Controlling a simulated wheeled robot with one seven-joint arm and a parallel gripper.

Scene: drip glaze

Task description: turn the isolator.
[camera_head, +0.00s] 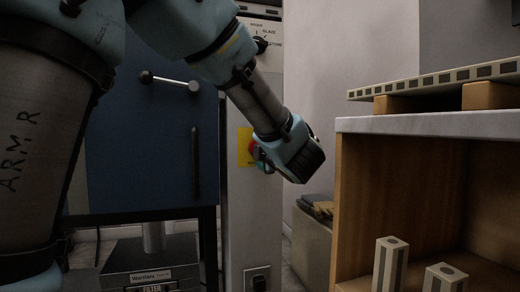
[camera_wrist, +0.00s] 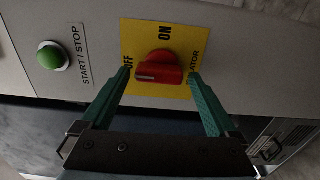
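The isolator is a red rotary knob (camera_wrist: 160,72) on a yellow plate (camera_wrist: 180,28) marked OFF, ON and ISOLATOR. Its grip bar lies crosswise in the wrist view, with the pale mark at the left end, beside OFF. My gripper (camera_wrist: 158,77) is open. Its two green fingers stand at the left and right of the knob, with a small gap on each side; I cannot tell how deep they reach. In the head view, my gripper (camera_head: 266,158) is at the yellow plate (camera_head: 243,147) on the grey post and hides most of the knob.
A green START / STOP button (camera_wrist: 51,56) sits left of the plate in the wrist view. In the head view, a blue door (camera_head: 140,150) with a lever handle is at left. A wooden shelf unit (camera_head: 350,210) with a pale top stands at right.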

